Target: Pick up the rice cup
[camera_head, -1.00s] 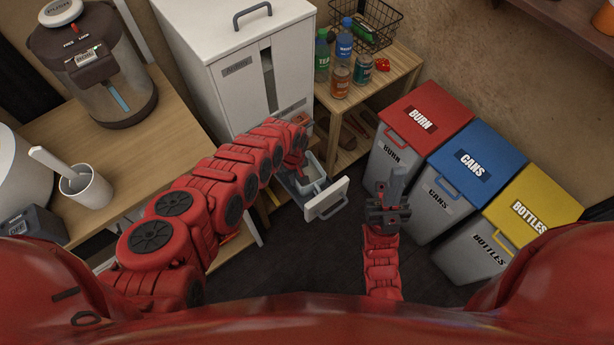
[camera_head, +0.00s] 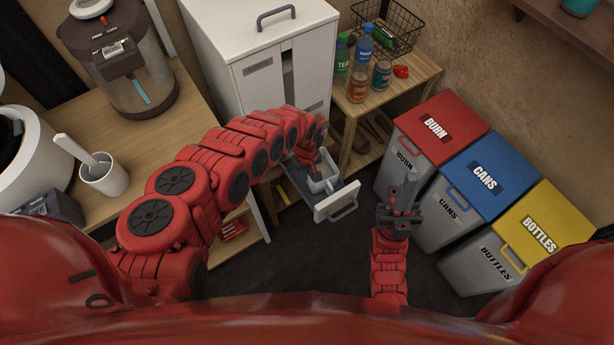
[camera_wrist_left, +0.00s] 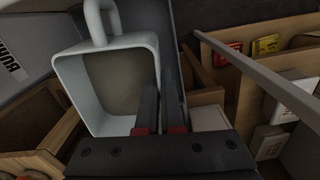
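The rice cup (camera_wrist_left: 105,80) is a pale, square-mouthed cup with a loop handle, seen large in the left wrist view. In the head view the cup (camera_head: 322,184) sits in the pulled-out drawer (camera_head: 338,201) below the white cabinet. My left gripper (camera_wrist_left: 160,90) has one finger inside the cup and the other outside its right wall. The fingers are close together with the wall between them. In the head view the left gripper (camera_head: 318,162) is at the cup, partly hidden by my arm. My right gripper (camera_head: 408,185) looks shut and empty, right of the drawer.
The white cabinet (camera_head: 258,60) stands behind the drawer. A wooden shelf (camera_head: 410,80) with bottles is right of it. Red, blue and yellow bins stand at the right. A counter (camera_head: 130,150) with a hot-water pot and white mug is left. Dark floor (camera_head: 290,250) is open in front.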

